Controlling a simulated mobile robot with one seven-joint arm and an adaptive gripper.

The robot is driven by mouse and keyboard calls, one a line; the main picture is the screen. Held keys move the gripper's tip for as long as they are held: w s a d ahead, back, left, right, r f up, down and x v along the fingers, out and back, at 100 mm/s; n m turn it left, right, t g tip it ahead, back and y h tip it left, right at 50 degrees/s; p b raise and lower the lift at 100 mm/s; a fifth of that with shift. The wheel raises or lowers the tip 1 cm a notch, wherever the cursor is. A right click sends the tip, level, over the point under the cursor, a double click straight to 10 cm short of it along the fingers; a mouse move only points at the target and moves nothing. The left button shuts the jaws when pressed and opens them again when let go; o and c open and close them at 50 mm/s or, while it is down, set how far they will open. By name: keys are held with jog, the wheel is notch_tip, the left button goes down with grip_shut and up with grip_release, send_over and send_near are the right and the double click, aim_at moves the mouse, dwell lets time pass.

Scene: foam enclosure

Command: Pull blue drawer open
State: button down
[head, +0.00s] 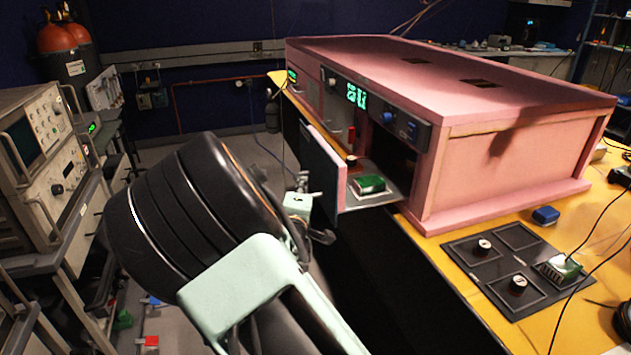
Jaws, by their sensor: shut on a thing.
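The blue drawer (321,172) stands out from the front of the pink enclosure (500,85), with its dark blue-grey front panel facing left. The exact grip point and any handle are mostly hidden by the fingers and my wrist.
A control panel (385,112) with a green display and blue knobs sits above the drawer opening. A dark tray (500,262) with round parts and a green block lies on the yellow bench, near a blue block (546,215). Instruments (45,150) stand at left.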

jog(key=shift+s+a, duration=0.15)
jog(key=shift+a, duration=0.2)
jog(key=c, duration=2)
grip_release()
jog(key=shift+c, duration=0.2)
jog(key=s, duration=1.2)
jog(key=shift+a+r, duration=0.4)
jog(key=shift+r, duration=0.05)
jog(key=shift+w, duration=0.1)
